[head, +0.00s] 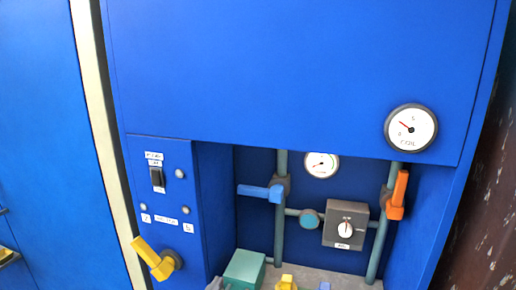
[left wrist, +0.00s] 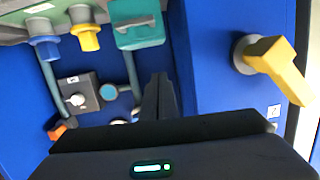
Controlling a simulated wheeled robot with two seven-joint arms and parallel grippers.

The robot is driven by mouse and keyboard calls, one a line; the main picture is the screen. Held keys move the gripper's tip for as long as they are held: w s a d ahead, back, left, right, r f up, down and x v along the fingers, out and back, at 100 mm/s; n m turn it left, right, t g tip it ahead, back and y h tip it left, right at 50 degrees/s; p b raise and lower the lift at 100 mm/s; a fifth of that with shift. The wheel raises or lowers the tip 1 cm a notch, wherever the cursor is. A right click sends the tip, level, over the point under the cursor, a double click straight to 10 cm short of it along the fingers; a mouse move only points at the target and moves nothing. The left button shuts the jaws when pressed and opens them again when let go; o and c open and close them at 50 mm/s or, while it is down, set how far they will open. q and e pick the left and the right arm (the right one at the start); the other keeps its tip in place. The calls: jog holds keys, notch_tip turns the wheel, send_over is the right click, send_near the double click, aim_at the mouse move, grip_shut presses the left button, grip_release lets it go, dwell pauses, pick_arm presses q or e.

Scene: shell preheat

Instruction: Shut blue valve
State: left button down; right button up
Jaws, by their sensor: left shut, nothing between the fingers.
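The blue valve (head: 260,191) is a lever on the left vertical pipe inside the recess. It lies about level, pointing left from its grey hub. My left gripper (left wrist: 159,80) shows in the left wrist view with its dark fingers shut and nothing between them. It is in front of the recess, beside the teal box. I cannot make out the blue lever in that view. In the head view only a small grey piece at the bottom edge may be this gripper. My right gripper is not in view.
A yellow handle (head: 155,260) sticks out from the left panel. A teal box (head: 244,269) and a yellow knob (head: 286,283) stand on the grey ledge. An orange lever (head: 398,195) stands upright on the right pipe. A grey dial box (head: 345,224) sits between the pipes.

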pick_arm(q)
jog(key=s+a+f+g+y, duration=0.1)
jog(key=s+a+f+g, duration=0.2)
jog(key=s+f, duration=0.45)
jog(key=s+a+f+g+y, duration=0.1)
jog(key=s+a+f+g, duration=0.2)
jog(key=s+f, duration=0.5)
jog(key=s+a+f+n+g+y, duration=0.1)
jog(key=s+a+f+g, duration=0.15)
jog(key=s, duration=0.85)
jog(key=s+a+f+g, duration=0.2)
jog(key=s+a+g, duration=0.15)
jog(key=s, duration=0.75)
jog(key=w+d+f+t, duration=0.1)
jog(key=w+d+f, duration=0.1)
jog(key=f, duration=1)
jog(key=w+d+f, duration=0.1)
jog(key=w+f, duration=0.1)
jog(key=f, duration=1)
jog(key=s+f, duration=0.4)
jog(key=f, duration=0.4)
jog(key=s+f, duration=0.4)
jog(key=f, duration=0.4)
jog(key=shift+d+m+t+h, duration=0.3)
jog(key=shift+t+h, duration=0.1)
